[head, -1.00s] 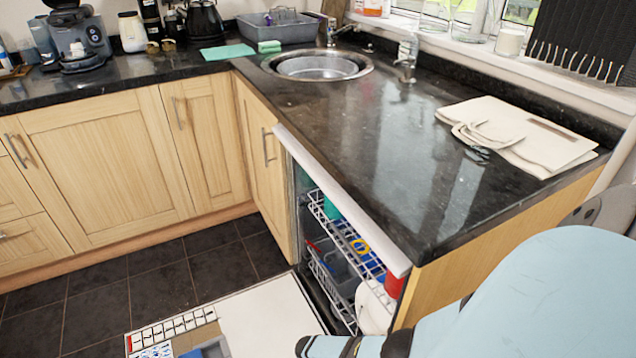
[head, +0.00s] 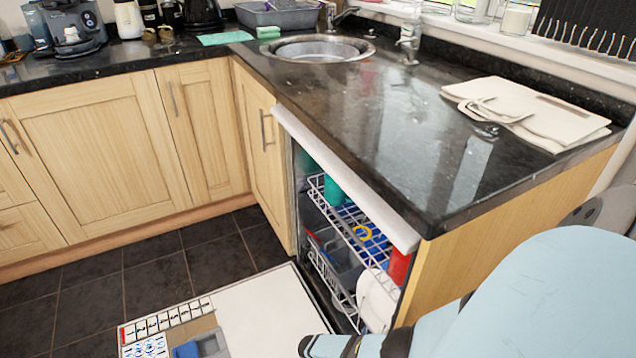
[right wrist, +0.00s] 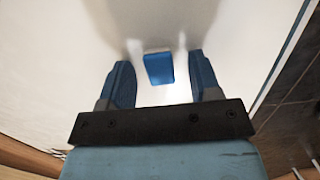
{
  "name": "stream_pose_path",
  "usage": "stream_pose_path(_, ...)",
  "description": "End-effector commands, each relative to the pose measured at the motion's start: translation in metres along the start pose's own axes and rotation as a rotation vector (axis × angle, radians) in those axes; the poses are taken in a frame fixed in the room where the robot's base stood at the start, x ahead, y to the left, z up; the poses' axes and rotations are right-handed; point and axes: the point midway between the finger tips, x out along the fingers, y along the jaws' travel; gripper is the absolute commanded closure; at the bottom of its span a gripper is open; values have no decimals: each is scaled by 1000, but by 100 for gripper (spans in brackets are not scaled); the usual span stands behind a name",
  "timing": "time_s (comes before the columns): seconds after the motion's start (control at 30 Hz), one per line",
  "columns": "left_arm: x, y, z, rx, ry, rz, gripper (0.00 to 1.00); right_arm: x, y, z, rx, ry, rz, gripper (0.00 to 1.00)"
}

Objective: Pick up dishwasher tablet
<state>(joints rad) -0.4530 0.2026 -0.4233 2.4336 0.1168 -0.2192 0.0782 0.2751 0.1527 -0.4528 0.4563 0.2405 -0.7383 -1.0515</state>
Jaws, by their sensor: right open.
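A blue block, likely the dishwasher tablet (right wrist: 158,69), shows in the right wrist view against a white surface. My right gripper (right wrist: 160,64) is open, with one blue finger on each side of the block. Visible gaps separate the block from both fingers. Whether it rests on the white surface is hard to tell. In the head view my right arm comes in from the lower right, and its gripper is not visible there. I cannot make out the tablet in the head view. My left gripper is in neither view.
The open white dishwasher door (head: 262,318) lies low over dark floor tiles (head: 90,292). White racks (head: 345,222) with dishes stand inside, under the black granite counter (head: 345,115). A folded cloth (head: 530,112) lies on the counter, right of the sink (head: 310,48).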

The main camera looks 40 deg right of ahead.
Motion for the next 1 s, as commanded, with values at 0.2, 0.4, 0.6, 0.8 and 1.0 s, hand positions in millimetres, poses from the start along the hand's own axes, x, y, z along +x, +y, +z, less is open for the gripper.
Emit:
stream_pose_path(0.2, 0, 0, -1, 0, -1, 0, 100, -1, 0, 0, 0, 0, 0, 66)
stream_pose_path(0.4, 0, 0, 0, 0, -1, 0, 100, -1, 0, 0, 0, 0, 0, 96)
stream_pose_path(0.6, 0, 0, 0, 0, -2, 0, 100, -1, 0, 0, 0, 0, 0, 96)
stream_pose_path(0.8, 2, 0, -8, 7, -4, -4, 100, -10, 0, 1, 0, 0, 0, 96)
stream_pose_path(1.0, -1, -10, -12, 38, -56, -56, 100, -41, 0, 5, 0, 0, 0, 96)
